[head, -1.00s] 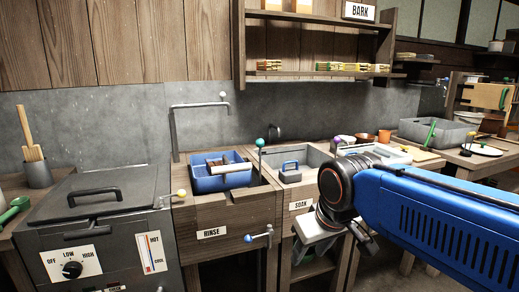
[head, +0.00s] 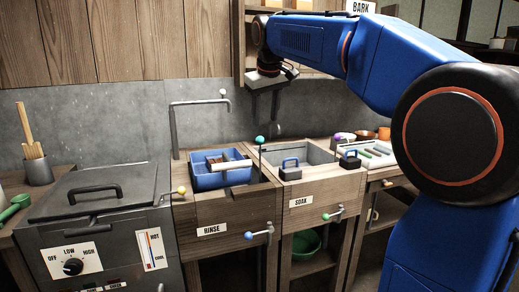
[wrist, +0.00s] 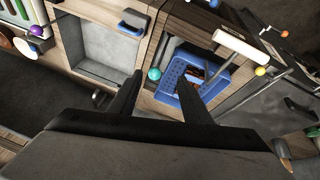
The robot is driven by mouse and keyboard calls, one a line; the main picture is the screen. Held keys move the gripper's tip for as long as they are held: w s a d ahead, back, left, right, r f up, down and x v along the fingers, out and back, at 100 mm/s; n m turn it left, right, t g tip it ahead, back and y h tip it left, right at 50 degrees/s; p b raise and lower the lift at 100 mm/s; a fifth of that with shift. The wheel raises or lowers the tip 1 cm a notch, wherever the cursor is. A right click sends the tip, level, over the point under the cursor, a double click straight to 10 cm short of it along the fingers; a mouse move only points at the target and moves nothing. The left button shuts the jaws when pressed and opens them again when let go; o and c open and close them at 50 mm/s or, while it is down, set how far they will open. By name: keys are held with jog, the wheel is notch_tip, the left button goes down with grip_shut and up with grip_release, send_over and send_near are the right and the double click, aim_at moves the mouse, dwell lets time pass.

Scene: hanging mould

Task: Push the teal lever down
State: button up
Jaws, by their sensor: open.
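The teal lever (head: 260,139) is a round teal knob on a thin upright rod between the rinse and soak sinks. In the wrist view its knob (wrist: 154,73) shows between the two fingers. My gripper (head: 264,104) is above the knob, pointing down, with its fingers apart and nothing between them. In the head view a gap of wall shows between the fingertips and the knob. In the wrist view my gripper (wrist: 158,84) spans across the knob.
A blue basket (head: 205,181) with a white bar (head: 231,165) across it sits left of the lever. A bent metal pipe (head: 174,130) rises behind it. A shelf (head: 238,75) hangs behind my arm.

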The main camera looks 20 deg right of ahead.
jog(key=w+r+x, duration=0.1)
jog(key=w+x, duration=0.2)
jog(key=x, duration=1.4)
jog(key=shift+w, duration=0.15)
jog(key=shift+c, duration=0.2)
